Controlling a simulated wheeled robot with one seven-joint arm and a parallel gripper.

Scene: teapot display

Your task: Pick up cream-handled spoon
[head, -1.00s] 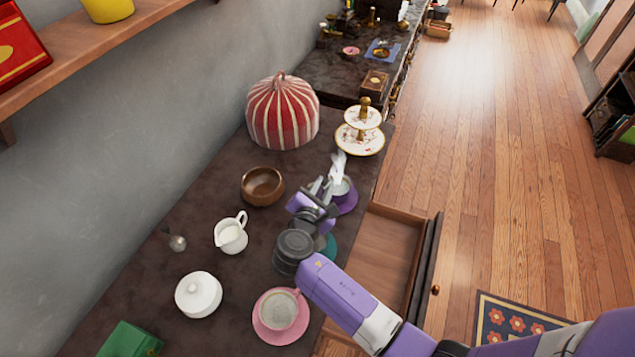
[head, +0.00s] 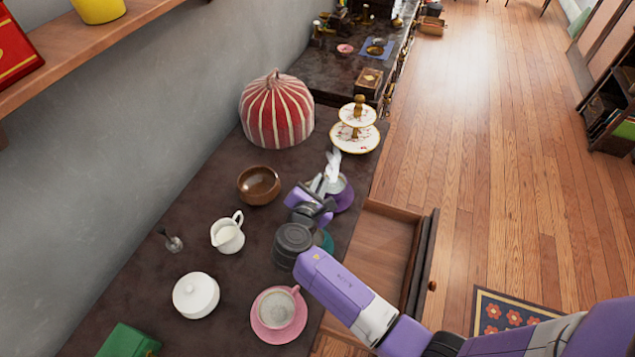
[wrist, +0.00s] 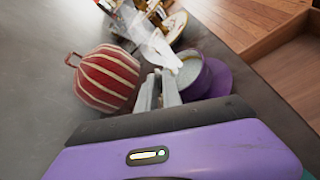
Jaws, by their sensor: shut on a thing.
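My gripper (head: 321,184) is low over the dark counter, right beside the purple cup (head: 340,190) on its purple saucer (head: 346,202). In the wrist view, my two pale fingers (wrist: 158,84) are close together just left of the purple cup (wrist: 190,72), with the purple saucer (wrist: 219,80) beyond. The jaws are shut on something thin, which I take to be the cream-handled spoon. The spoon itself cannot be made out clearly; the fingers hide it. A white wisp like steam shows above the cup and fingertips.
A red striped cosy (head: 277,110), wooden bowl (head: 259,186), milk jug (head: 228,236), white lidded pot (head: 195,295) and pink cup (head: 276,309) stand on the counter. A tiered stand (head: 355,138) is beyond the gripper. An open drawer (head: 378,255) juts out right.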

